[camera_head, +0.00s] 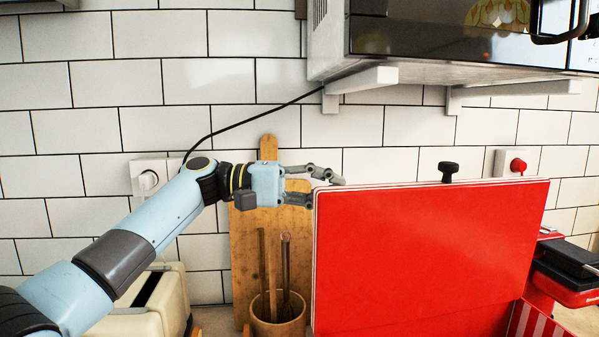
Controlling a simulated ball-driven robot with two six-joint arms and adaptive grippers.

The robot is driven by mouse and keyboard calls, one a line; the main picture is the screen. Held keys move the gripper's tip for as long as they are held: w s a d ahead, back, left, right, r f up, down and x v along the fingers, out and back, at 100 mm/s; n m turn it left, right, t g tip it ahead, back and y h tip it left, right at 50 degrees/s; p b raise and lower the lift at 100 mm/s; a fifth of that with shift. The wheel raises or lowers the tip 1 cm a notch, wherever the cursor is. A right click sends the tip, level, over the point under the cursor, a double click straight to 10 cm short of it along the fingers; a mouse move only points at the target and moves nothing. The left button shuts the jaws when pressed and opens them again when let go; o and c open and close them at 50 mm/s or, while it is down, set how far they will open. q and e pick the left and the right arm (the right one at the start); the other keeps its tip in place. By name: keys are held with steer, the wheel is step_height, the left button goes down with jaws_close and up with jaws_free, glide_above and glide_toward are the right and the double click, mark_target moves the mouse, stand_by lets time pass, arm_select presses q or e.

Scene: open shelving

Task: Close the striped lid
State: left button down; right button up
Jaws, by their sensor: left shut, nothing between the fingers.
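A large red lid (420,255) stands open, almost upright, at the right of centre. Its face towards me is plain red. A red-and-white striped side (526,322) shows below it at the lower right. My left gripper (326,188) is shut and empty at the lid's upper left corner. Its fingertips overlap the corner in the picture, and I cannot tell whether they touch it. A black knob (449,168) shows just above the lid's top edge; its attachment is hidden. Most of the body under the lid is out of view. My right gripper is not in view.
A wooden board (246,255) leans on the tiled wall behind a pot (278,322) of utensils. A cream toaster (172,300) stands lower left. A microwave (440,45) on brackets overhangs the lid. A red-and-black appliance (570,275) stands at the right.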

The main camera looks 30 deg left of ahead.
mark_target(346, 194)
arm_select(q)
steer(key=s+d+p, duration=0.2)
steer(key=s+d, duration=0.1)
steer(key=shift+d+f+p, duration=0.1)
steer(key=shift+d+p, duration=0.2)
steer(key=shift+w, duration=0.1)
